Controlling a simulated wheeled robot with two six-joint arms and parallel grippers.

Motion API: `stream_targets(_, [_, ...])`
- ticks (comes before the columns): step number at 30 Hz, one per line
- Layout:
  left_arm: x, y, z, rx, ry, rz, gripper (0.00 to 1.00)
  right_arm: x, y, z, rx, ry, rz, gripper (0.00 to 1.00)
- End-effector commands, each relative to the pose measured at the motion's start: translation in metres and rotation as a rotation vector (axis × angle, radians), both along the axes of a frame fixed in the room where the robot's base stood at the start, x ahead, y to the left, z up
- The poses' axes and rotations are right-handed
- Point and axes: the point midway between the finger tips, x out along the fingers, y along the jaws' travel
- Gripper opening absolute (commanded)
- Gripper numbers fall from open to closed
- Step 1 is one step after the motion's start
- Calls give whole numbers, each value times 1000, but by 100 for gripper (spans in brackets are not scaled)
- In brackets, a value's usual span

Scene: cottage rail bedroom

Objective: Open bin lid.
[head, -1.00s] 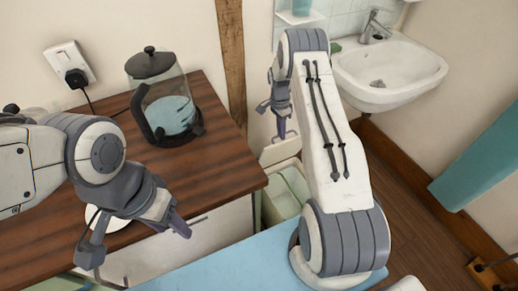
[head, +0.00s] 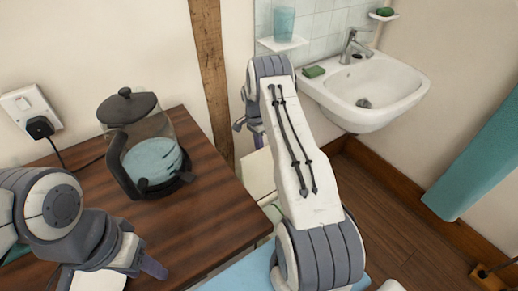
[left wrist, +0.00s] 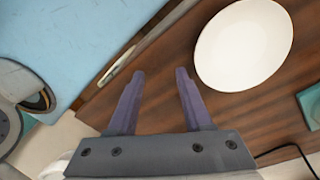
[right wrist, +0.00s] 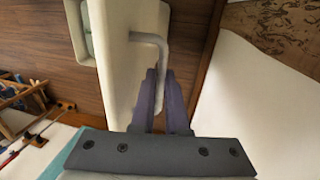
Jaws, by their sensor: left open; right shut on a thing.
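The cream bin (head: 257,173) stands between the wooden-topped cabinet and the wall, mostly hidden behind my right arm in the head view. In the right wrist view its pale lid (right wrist: 122,75) shows as a long panel with a bent grey handle (right wrist: 148,38). The lid looks tilted up, with part of the bin's pale green inside at the left; how far it is raised is unclear. My right gripper (right wrist: 162,75) is shut on the handle. My left gripper (left wrist: 160,75) is open and empty above the cabinet top, near a white plate (left wrist: 244,45).
A glass kettle (head: 148,155) stands on the wooden cabinet top (head: 215,225). A wall socket with a plug (head: 30,108) is at the left. A white sink (head: 370,90) hangs at the back right. A blue surface (left wrist: 70,40) lies beside the cabinet.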

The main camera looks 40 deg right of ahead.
Motion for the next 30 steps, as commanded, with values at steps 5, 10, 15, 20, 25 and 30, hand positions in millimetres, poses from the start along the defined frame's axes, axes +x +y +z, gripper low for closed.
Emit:
stream_targets(5, [0, 0, 0, 0, 0, 0, 50, 4, 0, 1, -9, -6, 7, 0])
stream_targets(10, [0, 0, 0, 0, 0, 0, 50, 5, 3, 2, -8, -7, 11, 42])
stream_targets(15, [0, 0, 0, 0, 0, 0, 50, 5, 4, 2, -5, -6, 10, 42])
stream_targets(20, [0, 0, 0, 0, 0, 0, 50, 5, 4, 4, -5, -6, 8, 42])
stream_targets(25, [0, 0, 0, 0, 0, 0, 50, 9, 3, 24, -6, -9, 7, 42])
stream_targets(30, [0, 0, 0, 0, 0, 0, 50, 16, 3, 58, -7, -10, 7, 42])
